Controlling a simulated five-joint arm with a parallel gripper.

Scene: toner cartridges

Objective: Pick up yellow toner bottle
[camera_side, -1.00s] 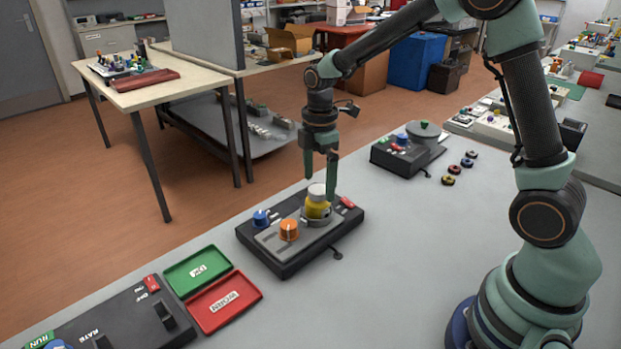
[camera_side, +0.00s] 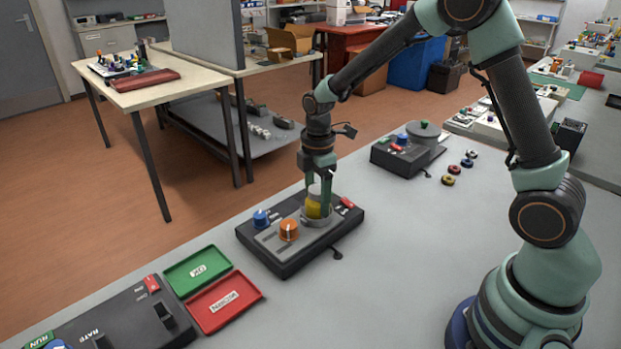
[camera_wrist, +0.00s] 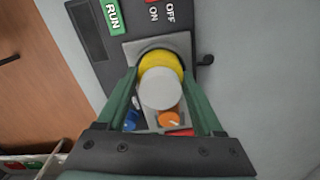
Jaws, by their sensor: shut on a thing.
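The yellow toner bottle (camera_side: 314,208) with a pale cap stands upright in a grey round holder (camera_side: 318,219) on a black device (camera_side: 282,262). My gripper (camera_side: 319,196) points straight down and is shut on the bottle, one finger on each side. In the wrist view the bottle's round pale cap (camera_wrist: 160,88) and yellow body (camera_wrist: 160,61) show between the green fingers of my gripper (camera_wrist: 163,92). The fingers hide part of the bottle's sides in the side view.
The device carries a blue knob (camera_side: 261,219), an orange knob (camera_side: 289,230) and a red switch (camera_side: 347,202). A green tray (camera_side: 180,278) and a red tray (camera_side: 207,318) lie left. Another device (camera_side: 397,160) and several small rings (camera_side: 460,168) are behind. The table's middle right is clear.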

